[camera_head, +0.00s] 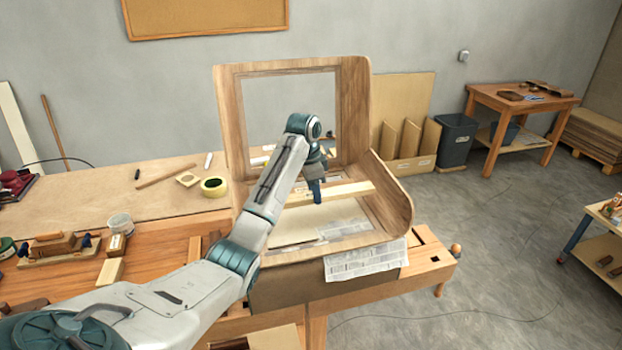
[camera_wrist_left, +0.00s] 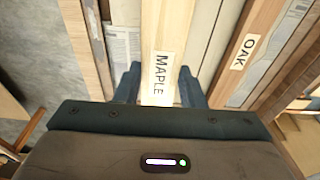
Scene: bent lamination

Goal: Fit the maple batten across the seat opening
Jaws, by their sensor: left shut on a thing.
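The maple batten (camera_head: 348,190) is a pale straight strip. In the head view it spans the seat opening of the bent-wood chair frame (camera_head: 400,204) from left to right. My left gripper (camera_head: 317,192) points down over the batten's middle. In the left wrist view the batten (camera_wrist_left: 165,25), labelled MAPLE, lies between the two fingers of my left gripper (camera_wrist_left: 159,88), which is shut on it. Whether the batten's ends touch the seat sides cannot be told; its left end is partly behind my arm. My right gripper is out of view.
A strip labelled OAK (camera_wrist_left: 245,45) runs beside the maple batten in the left wrist view. Newspaper (camera_head: 365,262) hangs over the workbench edge under the frame. The tall chair back (camera_head: 230,110) stands behind the seat. Tape (camera_head: 214,186) and tools lie to the left.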

